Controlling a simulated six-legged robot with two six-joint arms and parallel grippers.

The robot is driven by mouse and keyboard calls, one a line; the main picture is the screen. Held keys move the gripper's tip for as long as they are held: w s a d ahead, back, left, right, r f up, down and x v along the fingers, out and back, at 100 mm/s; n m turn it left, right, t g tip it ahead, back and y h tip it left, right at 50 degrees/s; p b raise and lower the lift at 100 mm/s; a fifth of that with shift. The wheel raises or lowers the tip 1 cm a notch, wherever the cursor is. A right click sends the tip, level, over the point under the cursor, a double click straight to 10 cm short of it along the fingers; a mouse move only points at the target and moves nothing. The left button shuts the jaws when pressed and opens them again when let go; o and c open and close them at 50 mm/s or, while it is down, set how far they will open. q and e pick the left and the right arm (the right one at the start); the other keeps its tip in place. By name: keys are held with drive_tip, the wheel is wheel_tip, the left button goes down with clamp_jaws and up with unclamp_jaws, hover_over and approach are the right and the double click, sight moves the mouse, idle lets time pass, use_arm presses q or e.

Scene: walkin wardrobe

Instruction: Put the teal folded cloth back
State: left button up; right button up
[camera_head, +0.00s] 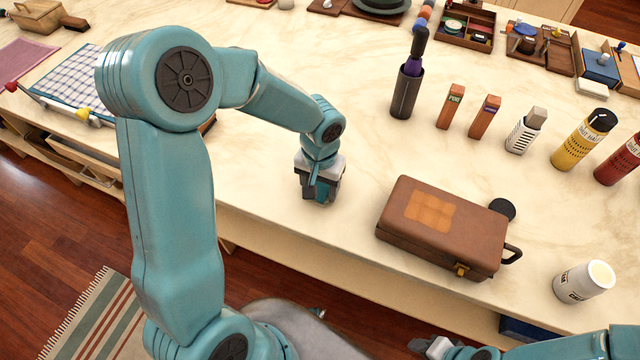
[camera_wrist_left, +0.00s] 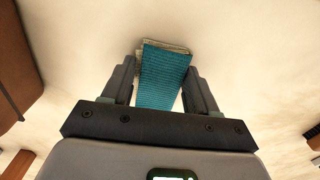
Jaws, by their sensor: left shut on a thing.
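The teal folded cloth (camera_wrist_left: 165,75) is between the two fingers of my left gripper (camera_wrist_left: 163,92) in the left wrist view. Its ribbed teal face shows, with a pale edge at its far end. In the head view my left gripper (camera_head: 318,194) points down at the pale counter (camera_head: 300,235), left of the brown case. The cloth is mostly hidden by the gripper there. I cannot tell whether the cloth touches the counter. Part of my right gripper (camera_head: 436,347) shows at the bottom edge of the head view, and its fingers are not clear.
A brown case (camera_head: 405,240) lies right of my left gripper, with a black round lid (camera_head: 502,209) behind it. Bottles and small boxes stand further back. A checked cloth (camera_head: 62,78) lies at the left. The counter behind my left gripper is clear.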

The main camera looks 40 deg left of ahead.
sight(320, 187)
use_arm(q)
drive_tip(key=shift+f, duration=0.15)
drive_tip(key=o, duration=0.9)
drive_tip(key=shift+o, duration=0.2)
drive_tip(key=shift+r, duration=0.3)
wheel_tip(320, 187, up, 12)
drive_tip(key=shift+p, duration=0.4)
drive_tip(key=shift+f, duration=0.15)
